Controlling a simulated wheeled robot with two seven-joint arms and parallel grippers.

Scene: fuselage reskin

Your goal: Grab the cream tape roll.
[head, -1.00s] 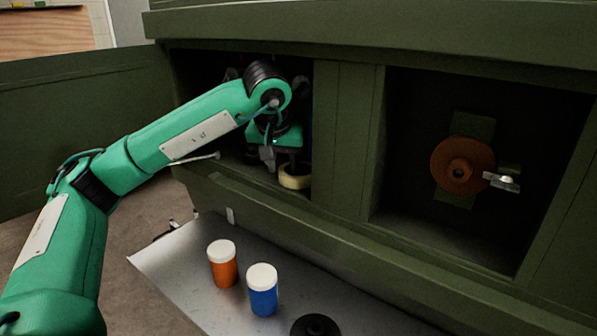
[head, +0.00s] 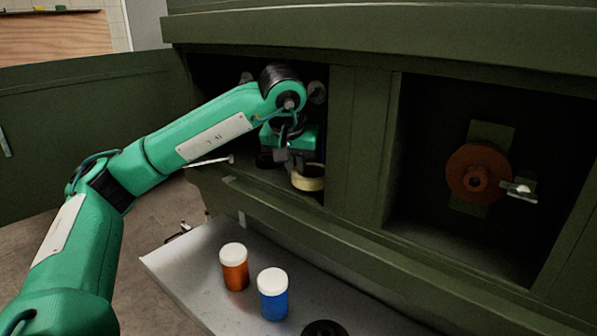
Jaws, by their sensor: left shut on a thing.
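The cream tape roll (head: 309,183) is in the left bay of the green fuselage, low near that bay's right edge. My left gripper (head: 298,172) reaches down into the bay and is shut on the roll. The gripper hides part of the roll's far and left side. I cannot tell whether the roll touches the bay floor. My right gripper is not in view.
Below stands a grey metal table (head: 190,268) with an orange bottle (head: 235,274), a blue bottle (head: 273,302) and a black round part (head: 324,328). The right bay holds a rust-brown disc (head: 470,176) and a metal wing-shaped latch (head: 519,190). A green frame post (head: 355,150) separates the bays.

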